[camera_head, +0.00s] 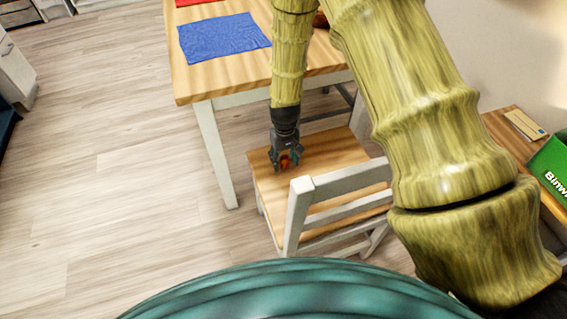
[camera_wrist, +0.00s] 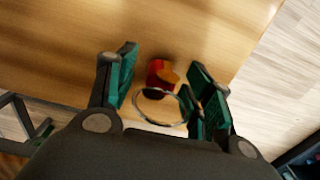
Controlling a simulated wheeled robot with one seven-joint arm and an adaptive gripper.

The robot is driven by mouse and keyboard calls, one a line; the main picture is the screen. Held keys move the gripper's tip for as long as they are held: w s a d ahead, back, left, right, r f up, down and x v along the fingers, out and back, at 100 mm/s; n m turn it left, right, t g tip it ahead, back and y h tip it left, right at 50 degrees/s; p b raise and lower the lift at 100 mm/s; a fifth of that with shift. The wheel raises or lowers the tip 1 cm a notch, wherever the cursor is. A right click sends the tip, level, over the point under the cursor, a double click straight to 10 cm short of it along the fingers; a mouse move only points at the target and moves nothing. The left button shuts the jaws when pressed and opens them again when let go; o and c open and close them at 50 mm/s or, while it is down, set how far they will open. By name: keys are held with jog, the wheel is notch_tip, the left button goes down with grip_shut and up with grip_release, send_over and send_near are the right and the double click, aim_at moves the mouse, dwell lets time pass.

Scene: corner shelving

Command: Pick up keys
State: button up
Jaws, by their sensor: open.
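The keys (camera_wrist: 161,76) lie on the wooden chair seat (camera_head: 262,178), a red and orange piece with a thin metal ring (camera_wrist: 160,107) around its near side. My gripper (camera_wrist: 160,92) is open, with one finger on each side of the keys in the wrist view. The fingers do not visibly close on them. In the head view my gripper (camera_head: 286,162) points down over the seat, and only a bit of orange-red shows between its fingers. Whether the fingertips touch the seat I cannot tell.
The chair's white backrest (camera_head: 340,180) stands just in front of my gripper. A wooden table (camera_head: 190,82) with a blue cloth (camera_head: 222,38) is behind it. A wooden surface with a green box (camera_head: 552,165) is at the right. The floor (camera_head: 110,190) at the left is clear.

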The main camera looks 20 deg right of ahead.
jog(key=shift+f, duration=0.5)
jog(key=shift+c, duration=0.4)
jog(key=c, duration=1)
jog(key=shift+r, duration=0.2)
